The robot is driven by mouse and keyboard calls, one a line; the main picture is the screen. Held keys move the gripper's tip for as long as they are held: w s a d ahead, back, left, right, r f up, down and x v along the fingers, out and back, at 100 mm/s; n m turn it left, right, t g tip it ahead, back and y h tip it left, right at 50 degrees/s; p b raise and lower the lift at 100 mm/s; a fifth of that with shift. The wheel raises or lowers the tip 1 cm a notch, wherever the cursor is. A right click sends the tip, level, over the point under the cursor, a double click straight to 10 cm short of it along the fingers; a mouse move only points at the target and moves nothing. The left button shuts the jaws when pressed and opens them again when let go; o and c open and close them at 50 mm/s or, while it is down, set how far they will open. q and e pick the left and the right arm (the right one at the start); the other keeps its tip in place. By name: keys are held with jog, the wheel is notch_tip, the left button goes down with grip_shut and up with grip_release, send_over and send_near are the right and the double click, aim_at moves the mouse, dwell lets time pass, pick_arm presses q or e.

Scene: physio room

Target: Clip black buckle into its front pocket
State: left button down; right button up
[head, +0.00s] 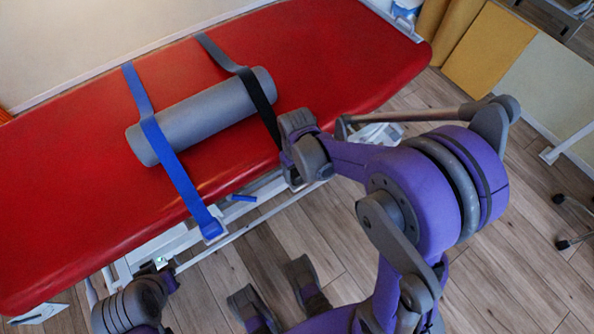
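A black strap (259,100), grey at its far end, runs across the red treatment table and over the grey roll (198,115) to the front edge. My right gripper (288,148) is at the near end of this strap, by the table's front edge. It hides the strap's end, and I cannot make out the black buckle or its front pocket. Whether its fingers are closed is unclear. A blue strap (172,165) crosses the roll further left and ends in a blue buckle (212,229) at the front edge. My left gripper (154,268) is low at the left, below the table's front side; its fingers are unclear.
The red table (60,190) fills the upper left, with a white frame rail (255,203) and a small blue lever (241,198) under its front edge. Yellow panels (487,50) stand at the upper right. Wooden floor (500,270) is open at the right.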

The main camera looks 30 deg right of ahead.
notch_tip(320, 180, up, 11)
jog(key=p, duration=0.3)
jog(key=shift+f, duration=0.1)
dwell(0.4)
